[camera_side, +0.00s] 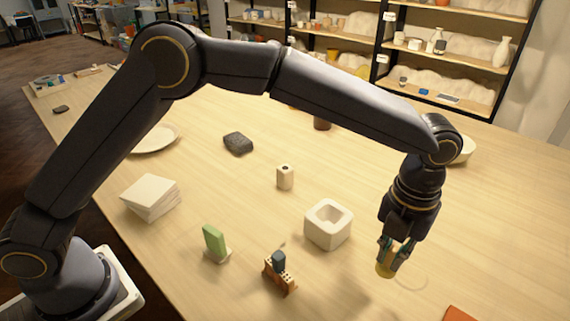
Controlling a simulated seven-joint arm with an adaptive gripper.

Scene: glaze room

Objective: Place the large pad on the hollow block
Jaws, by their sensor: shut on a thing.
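The hollow block (316,234) is white, with rounded edges and a square opening in its top, and sits on the table right of centre. My gripper (391,256) points down to the right of the block, apart from it. It is shut on a yellow pad (385,270), round-looking and mostly hidden by the fingers. I cannot tell for sure whether this is the large pad, or whether it touches the table. A dark grey, rounded slab (238,143) lies farther back on the table.
Near the block are a small pale cylinder (285,179), a green upright piece on a pale base (214,241), and a brown holed brick (281,280) with a dark blue item. White tiles (150,197) are stacked at left. An orange piece (459,314) lies at the front edge.

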